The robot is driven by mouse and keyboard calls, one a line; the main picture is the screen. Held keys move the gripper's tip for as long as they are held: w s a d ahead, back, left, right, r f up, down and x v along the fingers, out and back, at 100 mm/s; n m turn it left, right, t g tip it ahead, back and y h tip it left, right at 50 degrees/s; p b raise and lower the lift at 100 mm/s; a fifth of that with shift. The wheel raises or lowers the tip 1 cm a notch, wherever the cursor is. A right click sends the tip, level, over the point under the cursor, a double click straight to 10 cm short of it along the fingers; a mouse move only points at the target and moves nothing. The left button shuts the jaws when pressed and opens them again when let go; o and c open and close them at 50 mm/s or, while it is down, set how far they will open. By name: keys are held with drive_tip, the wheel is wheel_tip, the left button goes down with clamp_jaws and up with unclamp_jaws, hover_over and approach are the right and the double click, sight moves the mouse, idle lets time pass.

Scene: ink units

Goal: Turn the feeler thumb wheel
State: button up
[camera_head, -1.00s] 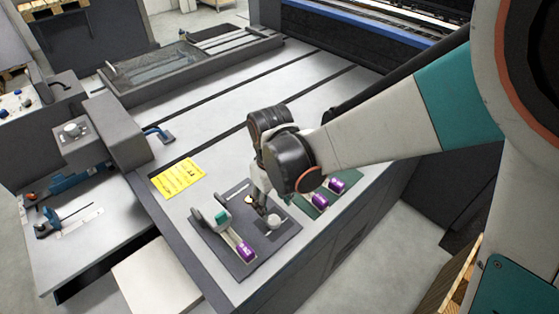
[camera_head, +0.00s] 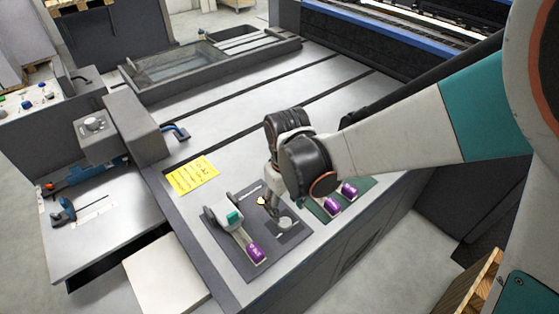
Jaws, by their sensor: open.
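No part is clearly labelled as the feeler thumb wheel. My gripper (camera_head: 274,203) points down over that plate, close to both small parts. My wrist partly hides it, and I cannot tell whether it touches anything. It is open, with nothing seen held.
On the dark plate are a light lever with a green cap (camera_head: 234,217) and a purple block (camera_head: 256,252). Purple blocks (camera_head: 349,190) sit on a green plate to the right. A yellow note (camera_head: 193,175) lies on the table (camera_head: 225,140).

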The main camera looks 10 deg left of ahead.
sight(285, 222)
wheel_tip(285, 222, up, 6)
drive_tip(key=p, duration=0.4)
wheel_tip(285, 222, down, 14)
drive_tip(key=b, duration=0.4)
drive_tip(key=shift+r+b, duration=0.25)
drive_tip(key=shift+b, duration=0.15)
drive_tip(key=c, duration=1.1)
